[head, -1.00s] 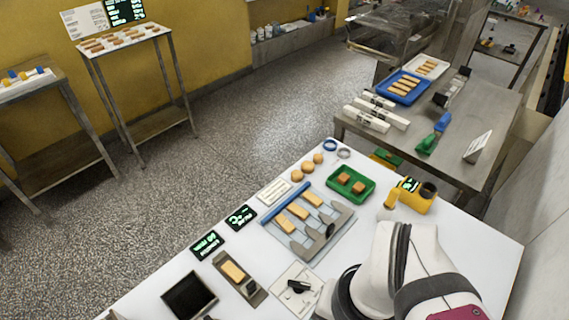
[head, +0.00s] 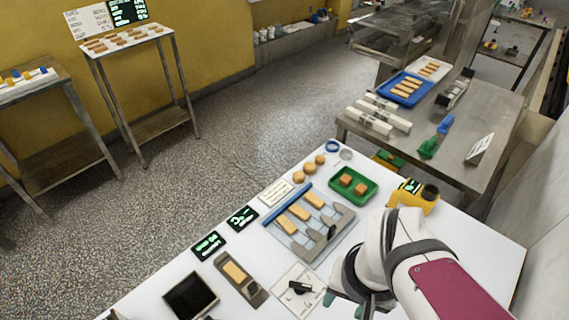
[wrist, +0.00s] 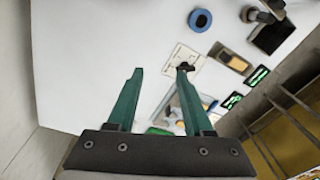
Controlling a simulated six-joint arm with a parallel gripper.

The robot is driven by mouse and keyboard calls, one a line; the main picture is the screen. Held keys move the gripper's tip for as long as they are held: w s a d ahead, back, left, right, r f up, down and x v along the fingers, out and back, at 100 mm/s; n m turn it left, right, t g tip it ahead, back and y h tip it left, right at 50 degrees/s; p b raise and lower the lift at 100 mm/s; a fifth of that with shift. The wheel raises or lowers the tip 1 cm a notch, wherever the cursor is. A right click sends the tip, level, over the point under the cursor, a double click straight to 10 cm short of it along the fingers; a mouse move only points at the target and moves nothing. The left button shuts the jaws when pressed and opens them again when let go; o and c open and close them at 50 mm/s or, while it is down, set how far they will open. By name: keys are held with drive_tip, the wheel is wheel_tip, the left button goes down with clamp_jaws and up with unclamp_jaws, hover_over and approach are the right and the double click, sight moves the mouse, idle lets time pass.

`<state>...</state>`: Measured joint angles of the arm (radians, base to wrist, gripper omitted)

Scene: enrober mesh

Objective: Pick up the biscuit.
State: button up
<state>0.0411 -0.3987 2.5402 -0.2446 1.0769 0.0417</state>
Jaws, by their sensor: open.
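Several tan bar biscuits lie on the light slotted rack (head: 328,240), including one in the middle (head: 299,211). Another bar biscuit (head: 235,271) lies in a grey-brown holder (head: 251,291); it also shows in the wrist view (wrist: 236,63). I cannot tell which one the task means. My gripper (wrist: 159,72) has two teal fingers, spread apart with nothing between them. In the head view my gripper (head: 350,300) is low at the right of the white plate, above the table and apart from every biscuit. The rack is partly hidden behind a finger in the wrist view.
A white plate with a black tool (head: 299,287) lies between holder and gripper. Round biscuits (head: 308,168), a green tray (head: 371,193) with brown pieces, a yellow device (head: 414,199) and a dark open box (head: 190,299) stand around. The right of the white table (head: 470,240) is clear.

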sight(287, 223)
drive_tip(key=w+d+f+n+t+h, duration=0.1)
drive_tip(key=w+d+f+n+t, duration=0.15)
drive_tip(key=w, duration=0.45)
drive_tip(key=w+d+f+n+t+h, duration=0.1)
drive_tip(key=w+d+f, duration=0.25)
drive_tip(key=w, duration=0.25)
drive_tip(key=w+a+f+n+t+y, duration=0.1)
drive_tip(key=w+f+n, duration=0.1)
drive_tip(key=w+f, duration=0.1)
drive_tip(key=w+a+f+n+t+y, duration=0.2)
drive_tip(key=w+f, duration=0.1)
drive_tip(key=w+a+f+n+t+y, duration=0.1)
drive_tip(key=w+a+f+n, duration=0.1)
drive_tip(key=w+f, duration=0.1)
drive_tip(key=shift+w+y, duration=0.1)
drive_tip(key=shift+y, duration=0.3)
drive_tip(key=a+y, duration=0.1)
drive_tip(key=a+f+n+t+y, duration=0.1)
drive_tip(key=a, duration=0.1)
drive_tip(key=a+y, duration=0.1)
drive_tip(key=shift+s+a+f+n+t, duration=0.2)
drive_tip(key=shift+s+f+n+t, duration=0.05)
drive_tip(key=shift+n+t, duration=0.1)
drive_tip(key=shift+y, duration=0.3)
drive_tip(key=x, duration=0.7)
drive_tip(key=shift+w+a, duration=0.15)
drive_tip(key=shift+a, duration=0.05)
drive_tip(key=c, duration=0.8)
